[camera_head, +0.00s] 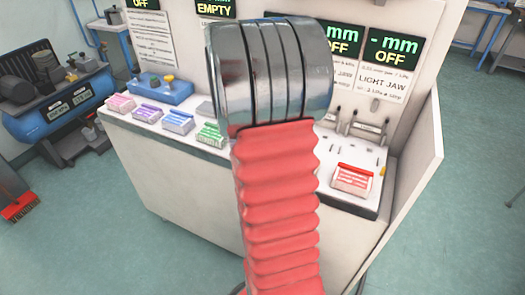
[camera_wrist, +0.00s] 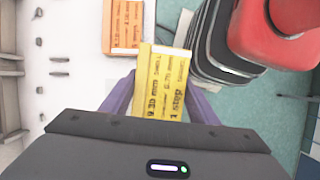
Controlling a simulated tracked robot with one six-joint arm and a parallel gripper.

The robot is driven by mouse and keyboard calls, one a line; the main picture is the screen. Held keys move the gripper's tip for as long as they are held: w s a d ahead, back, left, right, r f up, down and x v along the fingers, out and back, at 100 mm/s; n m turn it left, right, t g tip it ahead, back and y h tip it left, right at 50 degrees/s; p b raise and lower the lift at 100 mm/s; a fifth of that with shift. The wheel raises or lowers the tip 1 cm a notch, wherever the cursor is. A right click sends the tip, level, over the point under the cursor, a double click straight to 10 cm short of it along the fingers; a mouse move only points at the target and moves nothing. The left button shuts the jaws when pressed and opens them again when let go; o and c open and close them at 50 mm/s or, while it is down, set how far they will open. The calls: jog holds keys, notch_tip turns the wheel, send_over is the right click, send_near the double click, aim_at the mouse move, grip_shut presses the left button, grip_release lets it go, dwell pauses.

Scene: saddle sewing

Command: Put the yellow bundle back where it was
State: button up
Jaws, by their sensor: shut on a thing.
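The yellow bundle (camera_wrist: 163,80) is a block with printed dark text. It is between the two purple fingers of my gripper (camera_wrist: 157,98) in the wrist view, and the gripper is shut on it. Its far end sticks out beyond the fingers. Neither the yellow bundle nor my gripper shows in the head view, where my red and metal arm covers the middle.
A row of pink (camera_head: 120,104), purple (camera_head: 148,112), blue (camera_head: 178,122) and green (camera_head: 210,133) bundles lies on the white bench. A red-orange bundle (camera_head: 352,179) lies at right; one also shows beyond the fingers in the wrist view (camera_wrist: 124,25). A side panel (camera_head: 418,160) bounds the bench.

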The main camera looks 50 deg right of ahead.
jog(key=w+a+f, duration=0.4)
jog(key=w+a, duration=0.8)
jog(key=a, duration=0.4)
jog(key=w+a+f+m, duration=0.1)
jog(key=w+a+f, duration=0.3)
jog(key=w+a, duration=0.7)
jog(key=a, duration=0.5)
jog(key=shift+w+y, duration=0.3)
jog(key=shift+w, duration=0.05)
jog(key=shift+s, duration=0.1)
